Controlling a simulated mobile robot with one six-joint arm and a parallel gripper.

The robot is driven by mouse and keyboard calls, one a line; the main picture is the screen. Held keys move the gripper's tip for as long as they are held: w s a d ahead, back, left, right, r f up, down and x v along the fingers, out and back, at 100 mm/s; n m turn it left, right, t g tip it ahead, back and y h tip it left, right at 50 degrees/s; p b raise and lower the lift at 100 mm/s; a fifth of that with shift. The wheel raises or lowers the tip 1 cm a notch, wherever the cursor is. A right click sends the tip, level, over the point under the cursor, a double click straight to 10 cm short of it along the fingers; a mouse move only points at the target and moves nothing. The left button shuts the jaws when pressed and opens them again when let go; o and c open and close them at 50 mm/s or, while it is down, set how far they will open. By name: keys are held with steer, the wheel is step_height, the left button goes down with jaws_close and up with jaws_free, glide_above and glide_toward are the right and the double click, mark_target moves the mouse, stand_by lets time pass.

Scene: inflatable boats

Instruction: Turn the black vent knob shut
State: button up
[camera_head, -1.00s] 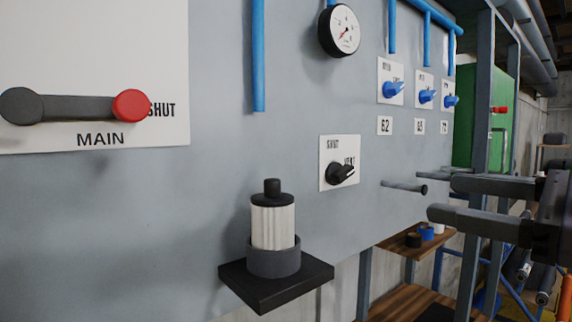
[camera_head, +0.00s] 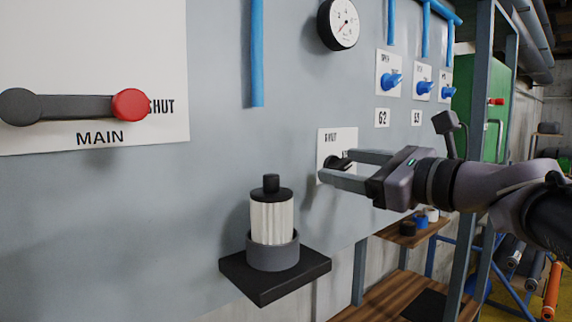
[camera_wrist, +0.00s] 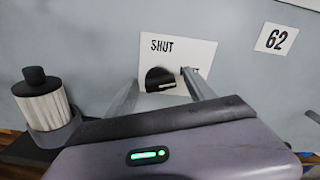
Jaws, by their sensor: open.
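The black vent knob (camera_head: 336,163) sits on a white plate (camera_head: 323,139) on the grey panel. It also shows in the wrist view (camera_wrist: 160,80), below the word SHUT, with a pale mark on it pointing right toward the partly hidden word at the plate's right. My gripper (camera_head: 338,165) is open, its fingers reaching the panel around the knob. In the wrist view the fingers (camera_wrist: 165,88) stand left and right of the knob. Whether they touch it I cannot tell.
A white ribbed canister (camera_head: 272,222) with a black cap stands on a black bracket (camera_head: 275,285) to the left. A red-ended MAIN lever (camera_head: 130,105) is at far left. Blue valves (camera_head: 392,81) and a gauge (camera_head: 338,24) are above. A wooden shelf (camera_head: 412,236) is at lower right.

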steer(key=c, duration=1.3)
steer(key=shift+c, duration=0.2)
steer(key=shift+n+b, duration=0.3)
steer(key=shift+b, duration=0.05)
steer(key=shift+s+a+f+n+b, duration=0.1)
steer(key=shift+f+n+b, duration=0.05)
steer(key=shift+n+b, duration=0.85)
steer(key=n+b, duration=0.4)
steer(key=shift+a, duration=0.1)
steer(key=n+b, duration=0.2)
steer(key=n, duration=0.2)
steer(key=shift+s+b, duration=0.1)
steer(key=shift+b, duration=0.2)
steer(key=shift+a+n+b, duration=0.1)
steer(key=shift+n+b, duration=0.95)
steer(key=shift+n, duration=0.55)
steer(key=shift+s+r, duration=0.1)
steer(key=shift+r, duration=0.1)
